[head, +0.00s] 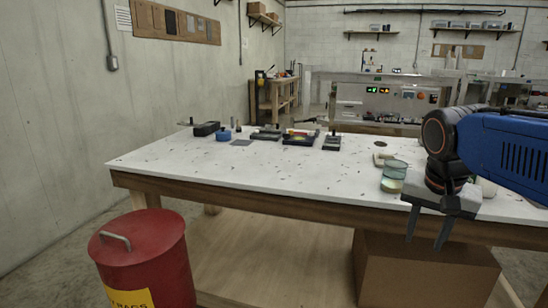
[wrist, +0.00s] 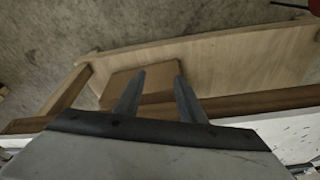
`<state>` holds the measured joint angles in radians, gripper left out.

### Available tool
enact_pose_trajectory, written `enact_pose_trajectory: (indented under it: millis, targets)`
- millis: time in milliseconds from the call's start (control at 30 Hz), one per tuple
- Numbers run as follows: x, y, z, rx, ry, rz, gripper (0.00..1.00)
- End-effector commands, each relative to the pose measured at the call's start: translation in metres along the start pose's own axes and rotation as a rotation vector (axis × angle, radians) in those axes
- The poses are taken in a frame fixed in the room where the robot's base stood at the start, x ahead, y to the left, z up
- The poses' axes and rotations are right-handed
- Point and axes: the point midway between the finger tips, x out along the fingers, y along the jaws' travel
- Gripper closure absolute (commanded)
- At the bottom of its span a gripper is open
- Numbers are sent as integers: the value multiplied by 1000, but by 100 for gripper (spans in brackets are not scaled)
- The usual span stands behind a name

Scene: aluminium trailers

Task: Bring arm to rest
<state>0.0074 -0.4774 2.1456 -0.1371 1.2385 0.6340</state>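My gripper (head: 428,226) hangs at the right of the head view, at the front edge of the worktable (head: 240,170), with its two fingers pointing down. The fingers are apart with nothing between them. In the wrist view my gripper (wrist: 158,90) also shows two separated fingers, seen over the cardboard box below. My blue arm reaches in from the right edge of the head view. Part of the table's right end is hidden behind the arm and gripper.
A greenish glass jar (head: 393,178) stands on the table just left of my gripper. A cardboard box (head: 420,270) sits below the tabletop. A red bin (head: 145,255) stands at the front left. Several tools lie along the table's back. The table's front middle is clear.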

Motion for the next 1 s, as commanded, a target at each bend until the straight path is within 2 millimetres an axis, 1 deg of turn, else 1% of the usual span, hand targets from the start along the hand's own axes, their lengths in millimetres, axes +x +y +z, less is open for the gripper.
enact_pose_trajectory:
  millis: [33, 100, 300, 400, 500, 667, 1000]
  targets:
    - [7, 5, 16, -55, 9, -21, 63]
    - [19, 10, 37, -143, 20, -51, 63]
    - [54, 24, 91, -380, 71, -126, 63]
    - [69, 29, 111, -473, 98, -152, 63]
    - [81, 32, 125, -537, 117, -169, 63]
    - [89, 34, 135, -583, 133, -179, 63]
    - [89, 34, 135, -587, 133, -180, 63]
